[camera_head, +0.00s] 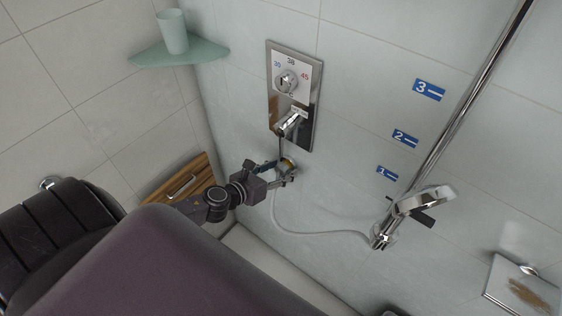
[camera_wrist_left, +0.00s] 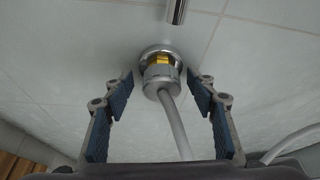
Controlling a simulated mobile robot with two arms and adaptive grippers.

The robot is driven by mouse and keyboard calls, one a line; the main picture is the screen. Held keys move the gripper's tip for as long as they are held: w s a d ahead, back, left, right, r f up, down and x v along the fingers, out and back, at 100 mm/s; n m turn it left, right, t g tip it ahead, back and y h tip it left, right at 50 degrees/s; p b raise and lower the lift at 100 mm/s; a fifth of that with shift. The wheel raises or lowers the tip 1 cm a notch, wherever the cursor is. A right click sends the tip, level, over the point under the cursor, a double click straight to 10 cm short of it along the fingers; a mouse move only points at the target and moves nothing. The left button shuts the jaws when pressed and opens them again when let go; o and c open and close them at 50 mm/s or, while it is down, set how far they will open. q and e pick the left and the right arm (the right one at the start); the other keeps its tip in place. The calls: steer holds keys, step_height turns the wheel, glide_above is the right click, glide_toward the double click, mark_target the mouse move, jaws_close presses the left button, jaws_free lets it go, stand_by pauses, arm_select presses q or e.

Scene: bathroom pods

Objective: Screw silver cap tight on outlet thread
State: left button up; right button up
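In the left wrist view the silver cap (camera_wrist_left: 161,76) sits at the end of a grey hose (camera_wrist_left: 174,125), just below the round wall outlet (camera_wrist_left: 150,51). A band of gold thread (camera_wrist_left: 160,59) shows between the outlet's flange and the cap. My left gripper (camera_wrist_left: 160,86) is open, with one blue-padded finger on each side of the cap and hose and a gap to both. In the head view my left gripper (camera_head: 284,174) is at the wall outlet below the mixer panel, and it partly hides the cap. My right gripper is not in view.
The mixer panel (camera_head: 301,136) with its lever is just above the outlet. The hose (camera_head: 315,233) loops right to the hand shower (camera_head: 425,199) on its rail. A corner shelf (camera_head: 205,52) holds a cup (camera_head: 172,30). A wooden slatted piece (camera_head: 192,172) is at left.

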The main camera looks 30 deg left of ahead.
arm_select(q)
steer(key=shift+s, duration=0.1)
steer(key=v, duration=1.1)
steer(key=shift+s+r, duration=0.3)
steer(key=shift+r, duration=0.1)
steer(key=shift+d, duration=0.15)
